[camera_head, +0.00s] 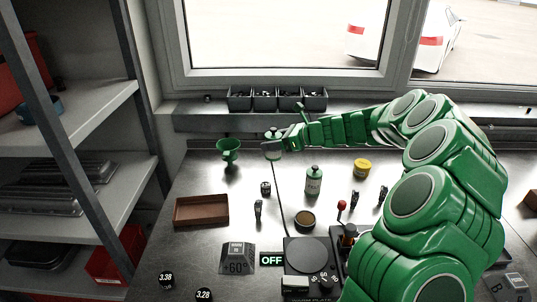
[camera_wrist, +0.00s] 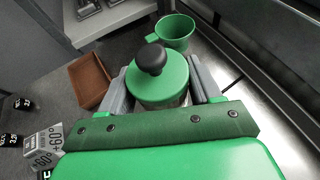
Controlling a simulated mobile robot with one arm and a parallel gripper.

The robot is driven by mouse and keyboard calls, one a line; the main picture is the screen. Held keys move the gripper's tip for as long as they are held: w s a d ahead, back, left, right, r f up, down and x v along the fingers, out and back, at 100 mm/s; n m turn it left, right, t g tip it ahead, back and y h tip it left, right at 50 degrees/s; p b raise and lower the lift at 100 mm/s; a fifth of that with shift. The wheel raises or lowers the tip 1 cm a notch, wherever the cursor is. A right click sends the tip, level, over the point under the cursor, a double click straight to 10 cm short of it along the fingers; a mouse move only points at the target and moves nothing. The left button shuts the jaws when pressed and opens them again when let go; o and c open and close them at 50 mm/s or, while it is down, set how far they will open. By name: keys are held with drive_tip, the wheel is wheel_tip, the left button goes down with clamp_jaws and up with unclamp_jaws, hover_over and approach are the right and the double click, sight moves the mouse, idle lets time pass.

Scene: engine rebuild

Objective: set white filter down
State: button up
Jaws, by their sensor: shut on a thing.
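My gripper (camera_head: 274,149) is at the back of the bench, near the window-sill ledge. In the wrist view my gripper (camera_wrist: 161,88) has its grey fingers on both sides of a green-lidded canister (camera_wrist: 172,78) with a black knob and a pale body. It is shut on this canister, the only thing that could be the white filter. In the head view the canister (camera_head: 272,134) looks upright, and its lower part is largely hidden by the gripper. I cannot tell whether its base touches the bench.
A green funnel (camera_head: 229,148) stands just left of the gripper; it also shows in the wrist view (camera_wrist: 174,30). A green bottle (camera_head: 314,181), yellow tin (camera_head: 362,167) and brown tray (camera_head: 202,211) are on the bench. Black bins (camera_head: 265,100) line the ledge behind.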

drive_tip(key=shift+w+a+f, duration=0.25)
drive_tip(key=shift+w+f, duration=1.1)
drive_tip(key=shift+w, duration=0.2)
drive_tip(key=shift+w+a+f, duration=0.3)
drive_tip(key=shift+w+f, duration=1.1)
drive_tip(key=shift+w, duration=0.15)
drive_tip(key=shift+w+a+f, duration=0.25)
drive_tip(key=shift+w+f, duration=1.1)
drive_tip(key=shift+w, duration=0.2)
drive_tip(key=shift+f, duration=1.4)
drive_tip(key=shift+f, duration=0.1)
drive_tip(key=o, duration=1.2)
drive_tip(key=shift+c, duration=0.2)
